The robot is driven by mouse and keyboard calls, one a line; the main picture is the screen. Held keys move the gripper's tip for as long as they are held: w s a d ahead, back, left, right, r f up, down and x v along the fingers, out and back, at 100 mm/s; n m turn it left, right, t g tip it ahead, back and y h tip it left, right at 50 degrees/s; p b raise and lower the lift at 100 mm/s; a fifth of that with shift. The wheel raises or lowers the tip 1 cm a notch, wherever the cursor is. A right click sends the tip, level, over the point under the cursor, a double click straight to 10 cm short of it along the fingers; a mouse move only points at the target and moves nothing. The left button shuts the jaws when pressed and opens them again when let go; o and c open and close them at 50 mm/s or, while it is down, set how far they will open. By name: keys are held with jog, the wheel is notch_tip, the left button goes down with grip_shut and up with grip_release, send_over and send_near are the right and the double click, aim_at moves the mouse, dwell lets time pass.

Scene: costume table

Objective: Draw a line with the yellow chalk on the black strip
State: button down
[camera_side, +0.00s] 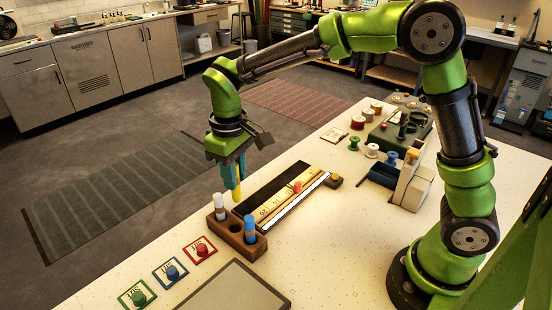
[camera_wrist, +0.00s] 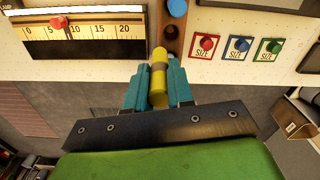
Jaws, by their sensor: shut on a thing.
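My gripper (camera_side: 232,172) is shut on the yellow chalk (camera_side: 237,190), which points down above the wooden holder. In the wrist view the yellow chalk (camera_wrist: 158,80) sits between the teal fingers of my gripper (camera_wrist: 158,85). The wooden chalk holder (camera_side: 238,236) stands below, with a white chalk (camera_side: 219,206) and a blue chalk (camera_side: 250,229) upright in it. The black strip (camera_side: 275,186) lies right of the holder, along a ruled board (camera_side: 280,205) with numbers and a red knob (camera_side: 296,186). In the wrist view the black strip (camera_wrist: 90,14) is at upper left.
Red (camera_side: 200,249), blue (camera_side: 172,271) and green (camera_side: 138,297) knobs on "SIZE" cards lie at the front left. A grey panel (camera_side: 235,290) lies at the front. The cream tabletop between is fairly clear.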

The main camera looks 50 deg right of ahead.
jog(key=w+d+f, duration=0.1)
jog(key=d, duration=1.3)
jog(key=w+d+f, duration=0.1)
jog(key=w+d, duration=0.1)
jog(key=d, duration=1.3)
jog(key=shift+n, duration=0.3)
jog(key=shift+s+a+f, duration=0.1)
jog(key=shift+a+f, duration=0.05)
jog(key=shift+f, duration=1.25)
jog(key=shift+s+a+f, duration=0.1)
jog(key=shift+a+f, duration=0.05)
jog(key=shift+f, duration=1.2)
jog(key=shift+f, duration=0.55)
jog(key=shift+a, duration=0.1)
jog(key=shift+a, duration=0.9)
jog(key=shift+a, duration=0.1)
jog(key=shift+a+f, duration=0.1)
jog(key=shift+a, duration=0.8)
jog(key=shift+a, duration=0.15)
